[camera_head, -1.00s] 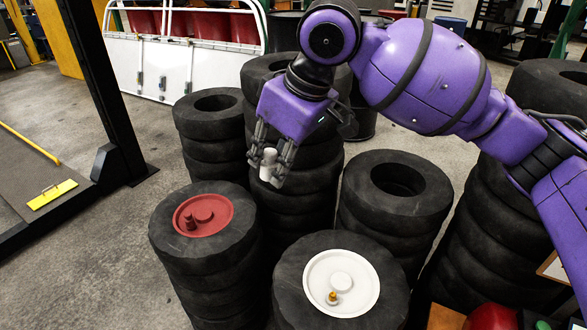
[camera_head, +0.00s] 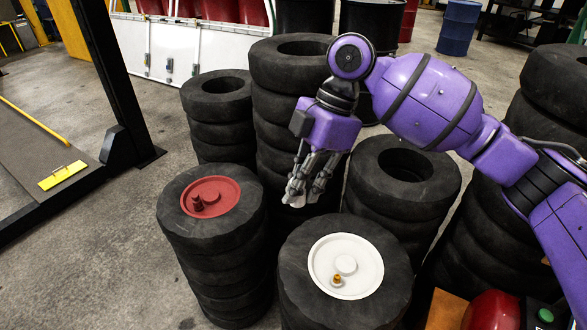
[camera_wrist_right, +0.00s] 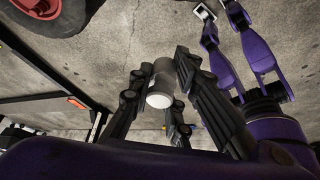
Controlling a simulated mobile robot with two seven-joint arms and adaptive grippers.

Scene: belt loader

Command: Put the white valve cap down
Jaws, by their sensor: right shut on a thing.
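My right gripper (camera_head: 308,192) is shut on the white valve cap (camera_head: 293,198), a small pale cylinder mostly hidden by the fingers in the head view. In the right wrist view the cap (camera_wrist_right: 160,92) sits between the fingertips, with its pale round end showing. The gripper hangs above and behind the white disc (camera_head: 345,266), apart from it. That disc lies on a front tyre stack and has a brass-coloured stem (camera_head: 337,280) near its front edge. My left gripper is not seen.
A red disc (camera_head: 211,196) with a dark red cap (camera_head: 197,203) lies on the tyre stack at left. More tyre stacks (camera_head: 403,172) stand close behind and at right. A dark post (camera_head: 105,90) stands at left. Open floor lies between.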

